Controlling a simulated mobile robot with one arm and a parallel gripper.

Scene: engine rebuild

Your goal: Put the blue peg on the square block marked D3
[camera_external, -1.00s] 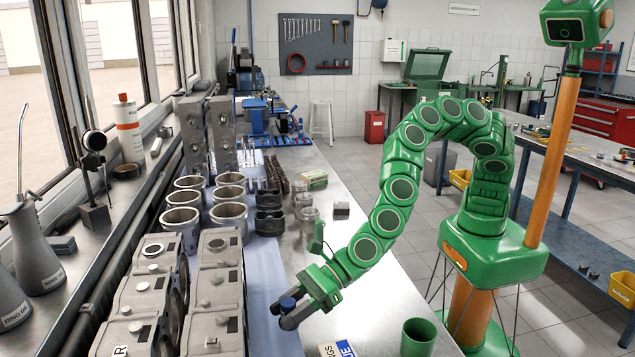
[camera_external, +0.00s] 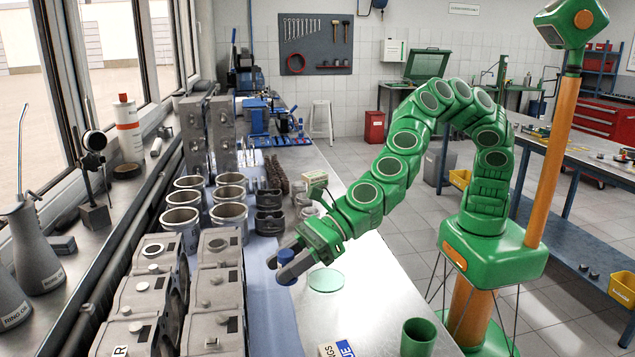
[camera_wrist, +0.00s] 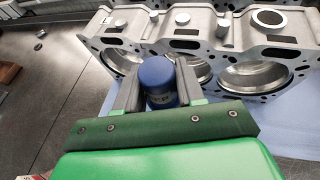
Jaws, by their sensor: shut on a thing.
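The blue peg (camera_external: 287,266) is upright between the fingers of my gripper (camera_external: 290,274), held above the bench beside the grey engine blocks. In the wrist view, the blue peg (camera_wrist: 157,80) has a rounded top and sits between both grey fingers. I can read no D3 mark in either view, so I cannot tell which thing is the square block marked D3.
Grey engine blocks (camera_external: 217,290) stand left of my gripper; one (camera_wrist: 240,50) fills the upper right of the wrist view. A pale green disc (camera_external: 326,281) lies on the bench, with a green cup (camera_external: 418,337) at its front edge. Cylinder liners (camera_external: 229,217) stand behind.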

